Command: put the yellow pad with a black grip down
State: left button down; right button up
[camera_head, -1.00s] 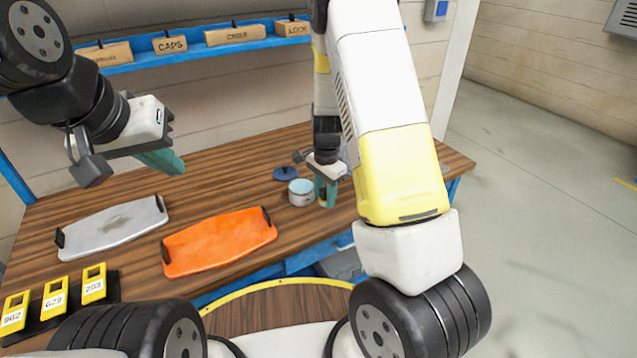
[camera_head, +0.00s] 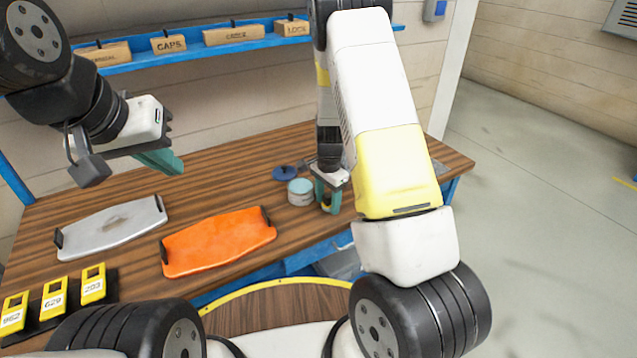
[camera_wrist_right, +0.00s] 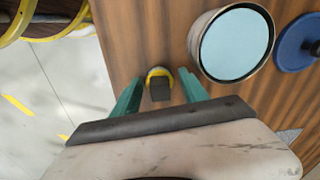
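The yellow pad with a black grip (camera_wrist_right: 158,85) is between the fingers of my right gripper (camera_wrist_right: 160,92) in the right wrist view, black grip facing the camera. The fingers are spread, with a gap on each side of the grip. In the head view my right gripper (camera_head: 328,196) points down at the table, and a little of the yellow pad (camera_head: 327,200) shows between its teal fingers, seemingly on the wood. My left gripper (camera_head: 162,160) hangs above the back left of the table, with nothing visible in it; its finger gap is hidden by the side view.
A round tin with a pale blue top (camera_head: 300,192) and a blue lid (camera_head: 285,173) stand close beside the right gripper. A grey tray (camera_head: 88,236) and an orange tray (camera_head: 218,243) lie further left. The table edge is near the pad.

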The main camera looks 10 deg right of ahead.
aim_at(328, 196)
jog(key=r, duration=1.2)
jog(key=shift+s, duration=0.2)
jog(key=s+a+r+n+t+y, duration=0.15)
jog(key=s+r+n, duration=0.25)
jog(key=s+r, duration=0.4)
jog(key=s+r+n+t+y, duration=0.15)
jog(key=s+r+n, duration=0.25)
jog(key=s+r, duration=0.5)
jog(key=s+r+n+t, duration=0.2)
jog(key=s+r+n, duration=0.2)
jog(key=s, duration=0.3)
jog(key=shift+a+r+n+t+h, duration=0.25)
jog(key=shift+r+n+t+h, duration=0.15)
jog(key=shift+r, duration=0.2)
